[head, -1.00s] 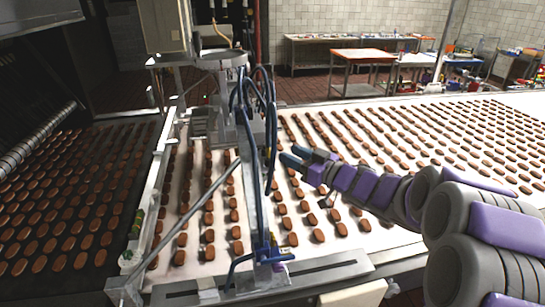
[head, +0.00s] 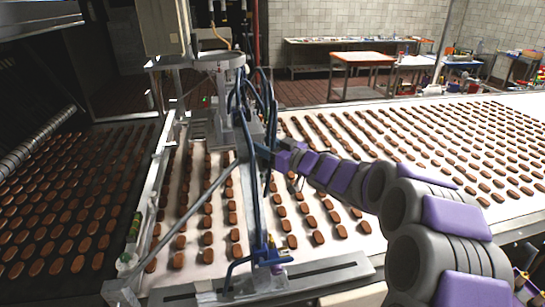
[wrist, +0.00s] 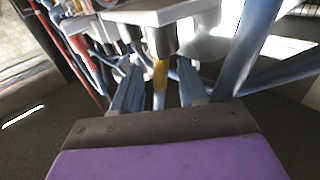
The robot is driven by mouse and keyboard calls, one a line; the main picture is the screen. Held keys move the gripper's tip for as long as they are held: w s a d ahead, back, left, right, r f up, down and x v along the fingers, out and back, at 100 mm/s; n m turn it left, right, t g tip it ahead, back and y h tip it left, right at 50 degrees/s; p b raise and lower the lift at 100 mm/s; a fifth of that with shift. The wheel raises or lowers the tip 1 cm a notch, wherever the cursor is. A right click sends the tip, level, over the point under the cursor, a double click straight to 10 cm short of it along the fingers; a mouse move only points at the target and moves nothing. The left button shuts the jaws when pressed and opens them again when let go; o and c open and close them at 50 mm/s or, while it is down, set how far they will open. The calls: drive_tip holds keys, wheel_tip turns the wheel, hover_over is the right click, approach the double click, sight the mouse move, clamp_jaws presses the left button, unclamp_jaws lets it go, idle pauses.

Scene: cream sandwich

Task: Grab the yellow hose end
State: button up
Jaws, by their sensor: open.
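The yellow hose end (wrist: 160,76) shows in the wrist view as a short yellow band on a pale blue tube, hanging below a grey fitting. My gripper (wrist: 158,70) is open there, with one blue finger on each side of the hose end. The hose end appears between the fingers, but I cannot tell how deep it sits or whether it touches them. In the head view, my gripper (head: 262,152) reaches in among the blue hoses of the machine, and its fingertips are partly hidden. I cannot make out the yellow hose end there.
Blue hoses and bars (head: 250,185) of the depositing machine stand close around my gripper. A white conveyor (head: 435,190) with rows of brown biscuits runs beneath. A dark belt (head: 20,225) of biscuits lies at left. An orange-topped table (head: 362,57) stands at the back.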

drive_tip(key=shift+s+a+f, duration=0.1)
drive_tip(key=shift+a, duration=1.1)
drive_tip(key=shift+c, duration=0.6)
drive_tip(key=shift+a, duration=0.25)
drive_tip(key=shift+c, duration=1.5)
drive_tip(key=shift+d, duration=0.2)
drive_tip(key=shift+c, duration=0.8)
drive_tip(key=shift+d, duration=0.8)
clamp_jaws()
drive_tip(key=shift+a, duration=0.1)
drive_tip(key=shift+a, duration=0.2)
